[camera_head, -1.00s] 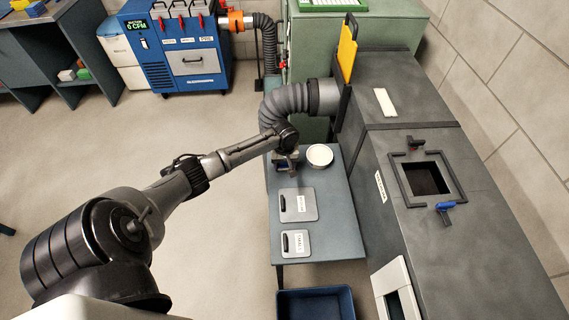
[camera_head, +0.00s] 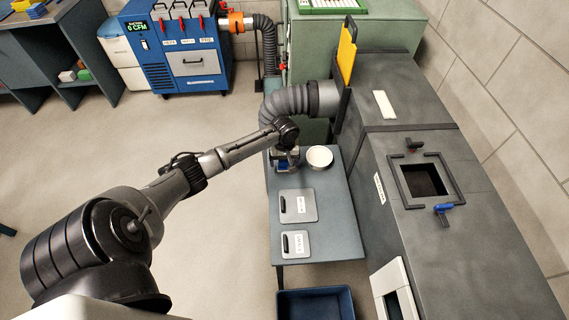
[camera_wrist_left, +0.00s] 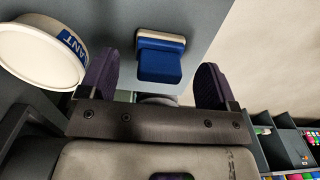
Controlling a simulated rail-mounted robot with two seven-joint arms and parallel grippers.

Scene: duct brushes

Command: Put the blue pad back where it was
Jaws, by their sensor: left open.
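The blue pad (camera_wrist_left: 160,65), a blue block with a pale, brownish-edged backing, sits on the grey table (camera_wrist_left: 204,25) in the left wrist view. In the head view a bit of its blue (camera_head: 282,164) shows below my left wrist, largely hidden. My left gripper (camera_wrist_left: 160,85) is open. Its two dark fingers stand apart to either side of the pad, with a gap on each side, and the pad lies slightly beyond them in the picture. My left gripper (camera_head: 285,158) is at the table's far end in the head view. My right gripper is not in view.
A round white tub (camera_head: 319,157) stands close right of the left gripper. Two grey plates with handles (camera_head: 298,205) lie nearer on the table. The big grey duct (camera_head: 400,150), with a square opening, runs along the right. A blue bin (camera_head: 316,303) stands in front.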

